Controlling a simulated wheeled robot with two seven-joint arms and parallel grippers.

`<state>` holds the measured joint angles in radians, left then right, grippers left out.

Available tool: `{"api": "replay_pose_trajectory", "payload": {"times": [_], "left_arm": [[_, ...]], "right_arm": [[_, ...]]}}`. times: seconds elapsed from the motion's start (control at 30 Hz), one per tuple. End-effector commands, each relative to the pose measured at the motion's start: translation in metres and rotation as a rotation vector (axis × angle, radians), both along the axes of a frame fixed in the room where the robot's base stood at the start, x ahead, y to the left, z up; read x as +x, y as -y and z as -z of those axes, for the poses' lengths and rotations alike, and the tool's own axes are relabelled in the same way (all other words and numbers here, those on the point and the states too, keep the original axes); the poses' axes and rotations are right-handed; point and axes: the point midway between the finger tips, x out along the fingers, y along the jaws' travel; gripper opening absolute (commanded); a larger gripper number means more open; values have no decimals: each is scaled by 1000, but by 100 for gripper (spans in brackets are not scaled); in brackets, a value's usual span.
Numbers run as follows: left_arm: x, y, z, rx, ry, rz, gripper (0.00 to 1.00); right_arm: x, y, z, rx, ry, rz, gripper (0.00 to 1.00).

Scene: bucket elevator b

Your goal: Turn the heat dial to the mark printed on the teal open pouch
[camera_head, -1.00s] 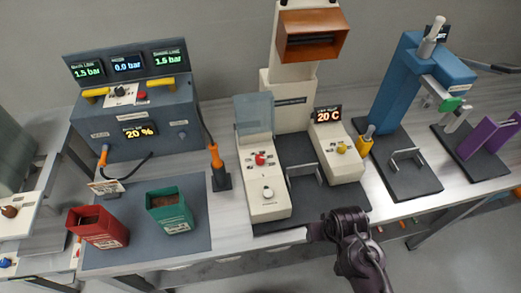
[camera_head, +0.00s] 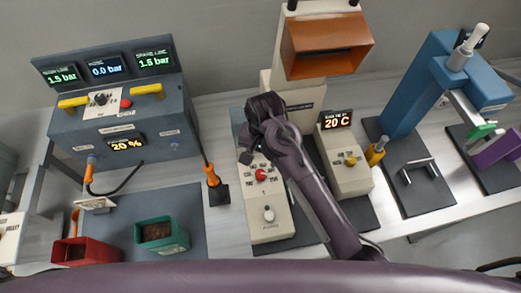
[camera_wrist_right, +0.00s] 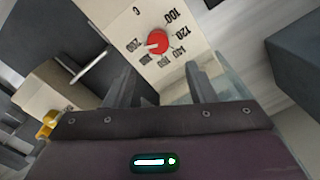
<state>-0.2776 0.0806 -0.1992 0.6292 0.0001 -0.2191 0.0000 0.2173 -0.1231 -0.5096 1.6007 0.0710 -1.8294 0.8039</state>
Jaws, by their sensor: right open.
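The red heat dial (camera_head: 261,175) sits on the sloped cream panel of the left box; it also shows in the right wrist view (camera_wrist_right: 158,44) with printed numbers such as 100, 120 and 140 around it. My right gripper (camera_head: 246,157) hangs over the upper part of that panel; in the wrist view the fingers (camera_wrist_right: 160,88) are spread and empty, with the dial ahead of them, apart. The teal open pouch (camera_head: 176,247) stands on the dark mat with brown contents; its printed mark is too small to read. My left gripper is not in view.
A red open pouch (camera_head: 88,252) stands left of the teal one. A cream box with a yellow knob (camera_head: 351,159) and a 20 C display (camera_head: 337,119) is to the right. An orange-brown hood (camera_head: 325,45) rises behind.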

Motion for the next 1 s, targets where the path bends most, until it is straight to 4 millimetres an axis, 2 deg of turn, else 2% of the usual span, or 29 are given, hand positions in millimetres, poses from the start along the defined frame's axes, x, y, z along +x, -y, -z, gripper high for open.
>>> {"api": "replay_pose_trajectory", "payload": {"times": [0.03, 0.17, 0.33, 0.47, 0.57, 0.8, 0.97, 1.0], "left_arm": [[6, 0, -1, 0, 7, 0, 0], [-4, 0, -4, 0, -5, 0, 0], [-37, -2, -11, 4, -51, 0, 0], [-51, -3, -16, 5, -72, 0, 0], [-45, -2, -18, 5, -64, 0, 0], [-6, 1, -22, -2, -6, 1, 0], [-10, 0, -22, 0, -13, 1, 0], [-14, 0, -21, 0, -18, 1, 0]], "right_arm": [[1, -2, 0, -2, -2, 2, 50], [0, -3, 8, -6, -5, 4, 50], [0, -3, 34, -6, -5, 5, 50], [0, -3, 54, -5, -5, 5, 50], [0, -3, 67, -5, -4, 3, 50], [0, -4, 78, -3, -1, 2, 50], [0, -4, 78, -3, -1, 3, 50], [0, -4, 78, -3, -1, 3, 45]]}}
